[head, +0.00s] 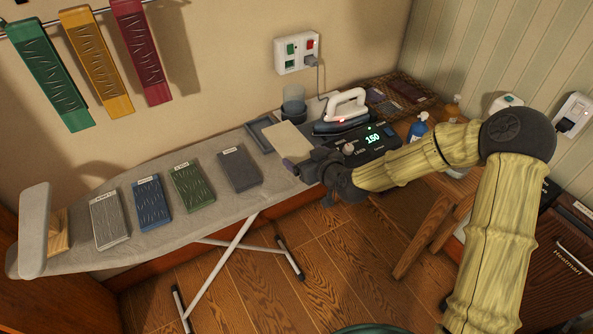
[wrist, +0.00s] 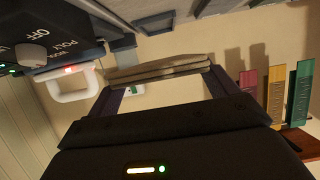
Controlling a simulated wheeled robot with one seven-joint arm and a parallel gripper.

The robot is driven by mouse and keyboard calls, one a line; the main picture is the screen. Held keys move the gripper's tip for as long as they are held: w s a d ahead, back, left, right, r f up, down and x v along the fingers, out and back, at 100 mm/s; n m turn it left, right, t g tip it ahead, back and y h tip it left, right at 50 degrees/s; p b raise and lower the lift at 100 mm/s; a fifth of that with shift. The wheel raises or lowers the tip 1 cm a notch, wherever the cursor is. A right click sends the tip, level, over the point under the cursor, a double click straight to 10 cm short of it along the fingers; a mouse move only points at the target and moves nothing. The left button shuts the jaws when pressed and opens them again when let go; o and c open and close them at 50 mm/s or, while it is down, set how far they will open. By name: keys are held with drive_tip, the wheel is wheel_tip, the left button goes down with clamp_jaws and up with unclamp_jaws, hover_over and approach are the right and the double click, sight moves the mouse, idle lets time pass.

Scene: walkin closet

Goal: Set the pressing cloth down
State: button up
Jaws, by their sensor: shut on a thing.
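The pressing cloth, a folded cream cloth (head: 289,142), is held at the tip of my gripper (head: 304,166), over the right part of the ironing board (head: 90,263). In the wrist view the cloth (wrist: 160,69) lies as a layered strip between the two dark fingers (wrist: 165,90). My gripper is shut on it. The head view does not clearly show how far the cloth is above the board. A grey tray-like frame (head: 257,140) lies just left of the cloth and is partly hidden by it.
The iron (head: 345,113) stands on its dark station (head: 372,146), reading 150, close right of the cloth. A grey cup (head: 293,106) stands behind. Labelled dark grey (head: 240,170), green (head: 192,187), blue (head: 152,202) and light grey (head: 109,219) swatches lie along the board.

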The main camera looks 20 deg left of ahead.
drive_tip(key=f, duration=0.5)
drive_tip(key=shift+w+d+f, duration=0.1)
drive_tip(key=shift+w+f, duration=0.15)
drive_tip(key=shift+f, duration=0.15)
drive_tip(key=shift+f+p, duration=0.5)
drive_tip(key=shift+f, duration=1.6)
drive_tip(key=o, duration=0.9)
drive_tip(key=shift+f, duration=0.1)
